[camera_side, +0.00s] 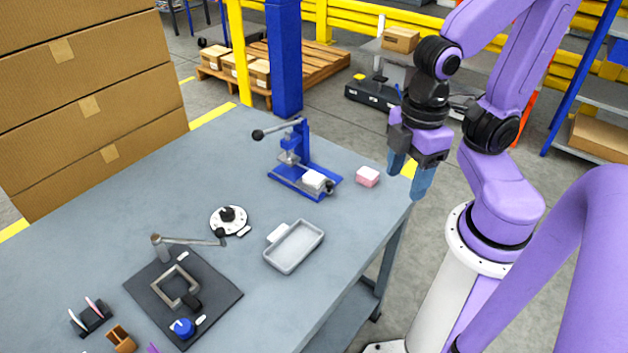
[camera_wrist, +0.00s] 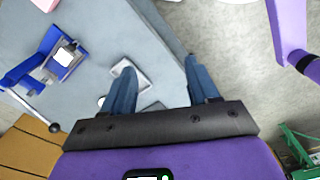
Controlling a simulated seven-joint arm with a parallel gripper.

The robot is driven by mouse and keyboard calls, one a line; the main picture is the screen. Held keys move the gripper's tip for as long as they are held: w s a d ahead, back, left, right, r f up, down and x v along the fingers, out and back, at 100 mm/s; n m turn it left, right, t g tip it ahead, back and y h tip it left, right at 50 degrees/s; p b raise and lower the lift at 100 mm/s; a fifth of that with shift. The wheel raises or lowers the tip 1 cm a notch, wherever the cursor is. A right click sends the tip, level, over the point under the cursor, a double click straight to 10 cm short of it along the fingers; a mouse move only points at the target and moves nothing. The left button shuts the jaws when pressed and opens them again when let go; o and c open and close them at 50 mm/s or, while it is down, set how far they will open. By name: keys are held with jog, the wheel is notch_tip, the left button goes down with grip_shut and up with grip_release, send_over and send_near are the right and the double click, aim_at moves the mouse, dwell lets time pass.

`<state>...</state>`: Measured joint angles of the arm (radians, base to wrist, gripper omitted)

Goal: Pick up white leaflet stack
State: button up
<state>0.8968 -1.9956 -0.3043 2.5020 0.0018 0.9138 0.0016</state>
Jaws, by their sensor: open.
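A small white block, which looks like the white leaflet stack (camera_side: 313,179), sits at the front of the blue lever press (camera_side: 291,182). In the wrist view the white stack (camera_wrist: 65,55) shows on the blue press (camera_wrist: 40,62) at the left. My gripper (camera_side: 408,177) is open and empty, pointing down near the table's right edge, to the right of the stack and apart from it. In the wrist view my gripper's two blue fingers (camera_wrist: 160,68) are spread with nothing between them.
A pink stack (camera_side: 368,177) lies between the press and the table edge. A grey tray (camera_side: 317,246) sits nearer the front. The press lever (camera_side: 277,128) sticks out at upper left. A dark mat (camera_side: 222,308) with a fixture lies front left. Cartons stand behind.

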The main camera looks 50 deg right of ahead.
jog(key=w+a+m, duration=0.1)
jog(key=w+m, duration=0.7)
jog(key=m, duration=2.3)
send_over(314, 177)
notch_tip(314, 177, down, 5)
notch_tip(314, 177, down, 17)
jog(key=shift+r, duration=0.1)
jog(key=c, duration=0.7)
